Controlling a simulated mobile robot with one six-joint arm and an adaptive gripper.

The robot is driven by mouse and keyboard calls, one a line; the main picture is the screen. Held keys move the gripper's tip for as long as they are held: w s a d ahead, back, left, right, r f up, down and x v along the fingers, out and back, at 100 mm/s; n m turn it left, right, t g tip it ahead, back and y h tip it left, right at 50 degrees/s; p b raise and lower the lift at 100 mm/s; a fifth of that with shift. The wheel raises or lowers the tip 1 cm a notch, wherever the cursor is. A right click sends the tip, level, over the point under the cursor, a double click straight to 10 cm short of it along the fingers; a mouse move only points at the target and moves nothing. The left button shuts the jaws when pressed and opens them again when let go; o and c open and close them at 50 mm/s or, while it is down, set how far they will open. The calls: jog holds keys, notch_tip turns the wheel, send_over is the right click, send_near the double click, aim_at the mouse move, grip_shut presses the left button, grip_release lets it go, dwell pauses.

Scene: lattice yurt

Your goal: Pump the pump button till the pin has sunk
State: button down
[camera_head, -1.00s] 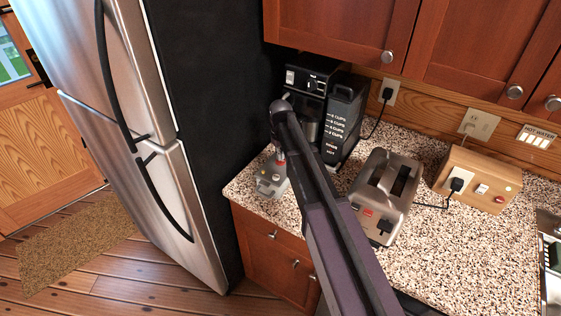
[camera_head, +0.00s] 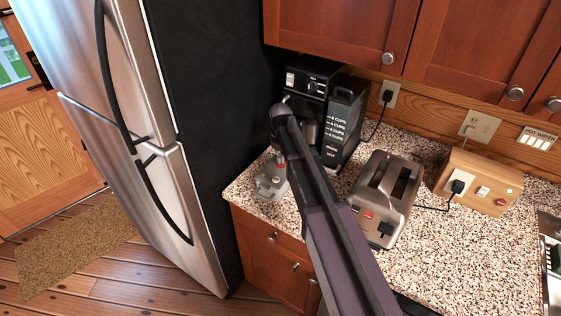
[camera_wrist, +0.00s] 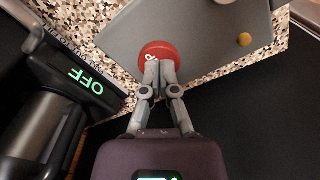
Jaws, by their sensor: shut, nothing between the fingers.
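The pump unit is a grey box (camera_head: 268,188) on the counter's left corner, and its flat grey top (camera_wrist: 205,28) fills the upper part of the wrist view. The round red pump button (camera_wrist: 158,50) sits on it, with a white mark. A small brass pin (camera_wrist: 244,39) stands on the same top, to the right of the button; how far it sticks out is hard to tell from above. My gripper (camera_wrist: 160,70) is shut and empty, its fingertips over the lower edge of the button, seemingly at or just above it. In the head view my arm mostly hides the gripper.
A black coffee maker (camera_head: 345,120) stands close behind the unit; a green OFF display (camera_wrist: 86,80) shows beside my gripper. A toaster (camera_head: 385,195) and a wooden switch box (camera_head: 478,183) stand to the right. The fridge (camera_head: 120,130) is on the left.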

jog(key=shift+r+p, duration=1.1)
jog(key=shift+r, duration=0.2)
jog(key=shift+f+b, duration=1.65)
jog(key=shift+r, duration=0.2)
jog(key=shift+r+p, duration=1.45)
jog(key=shift+p, duration=0.2)
jog(key=shift+f+b, duration=1.65)
jog(key=shift+r, duration=0.25)
jog(key=shift+r+p, duration=1.4)
jog(key=shift+p, duration=0.25)
jog(key=shift+r, duration=0.1)
